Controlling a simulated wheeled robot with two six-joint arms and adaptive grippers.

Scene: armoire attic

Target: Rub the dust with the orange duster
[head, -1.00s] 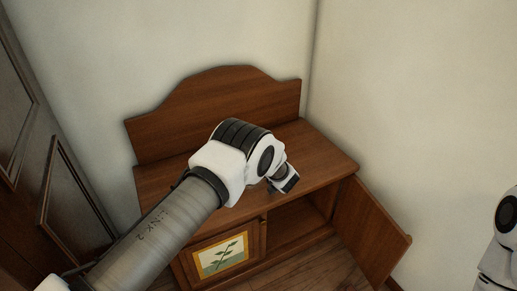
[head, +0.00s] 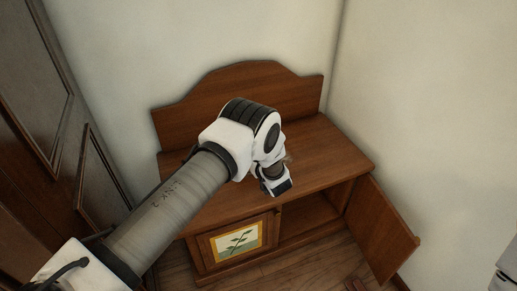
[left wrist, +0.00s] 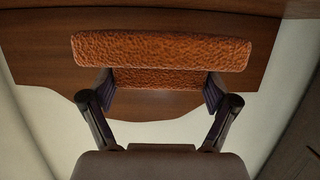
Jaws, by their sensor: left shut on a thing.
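The orange duster (left wrist: 160,50) is a rough-textured block that lies across the jaws of my left gripper (left wrist: 160,88) in the left wrist view. The gripper is shut on it, one finger at each side. In the head view my left arm reaches over the wooden cabinet (head: 325,155), with the wrist above its top. The wrist hides the gripper and the duster there. I cannot make out any dust clearly on the cabinet top. Only a small white part of my right arm shows at the lower right; its gripper is out of view.
The cabinet has a curved backboard (head: 240,95) against the wall. Its right door (head: 383,232) stands open; the left door with a plant picture (head: 237,242) is shut. A dark panelled door (head: 55,110) is at the left. The right part of the cabinet top is clear.

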